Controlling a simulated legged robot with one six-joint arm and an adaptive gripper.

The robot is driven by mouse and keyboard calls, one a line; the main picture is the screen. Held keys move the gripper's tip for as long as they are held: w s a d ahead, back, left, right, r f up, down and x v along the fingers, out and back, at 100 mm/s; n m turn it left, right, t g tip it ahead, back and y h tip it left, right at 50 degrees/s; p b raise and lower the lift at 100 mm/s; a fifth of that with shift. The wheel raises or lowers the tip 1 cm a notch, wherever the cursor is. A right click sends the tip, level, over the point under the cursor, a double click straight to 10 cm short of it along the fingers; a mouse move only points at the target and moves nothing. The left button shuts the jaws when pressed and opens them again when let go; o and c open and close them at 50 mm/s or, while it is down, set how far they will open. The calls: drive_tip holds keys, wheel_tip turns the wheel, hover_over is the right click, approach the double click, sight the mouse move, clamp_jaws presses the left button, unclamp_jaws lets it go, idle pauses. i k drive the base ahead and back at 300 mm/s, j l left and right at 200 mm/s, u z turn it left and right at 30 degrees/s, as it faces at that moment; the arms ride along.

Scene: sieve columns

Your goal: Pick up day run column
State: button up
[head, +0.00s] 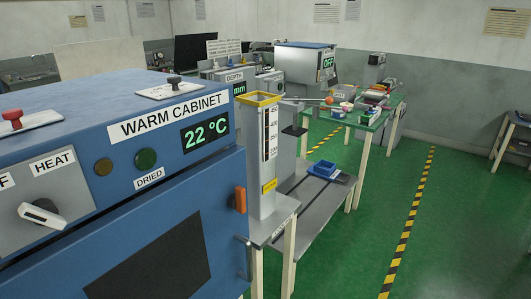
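A tall grey column (258,170) with a yellow rim stands upright on a small grey stand, just right of the blue warm cabinet. It has a black-and-white scale strip on its face and a small yellow label low down, too small to read surely. I cannot confirm from its label that it is the day run column. No second column like it shows clearly. My gripper is not in view, and nothing is seen holding the column.
The blue warm cabinet (140,165) fills the left foreground, reading 22 °C. A low grey bench (322,208) bears a blue tray (325,169). A green-topped table (372,122) with several small items stands behind. Green floor (350,255) is open at right, with yellow-black stripes.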

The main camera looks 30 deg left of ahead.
sight(258, 108)
drive_tip(key=i+u, duration=0.4)
drive_tip(key=i+l+u, duration=0.1)
drive_tip(key=i+u, duration=0.25)
drive_tip(key=i+l+u, duration=0.2)
drive_tip(key=u, duration=0.2)
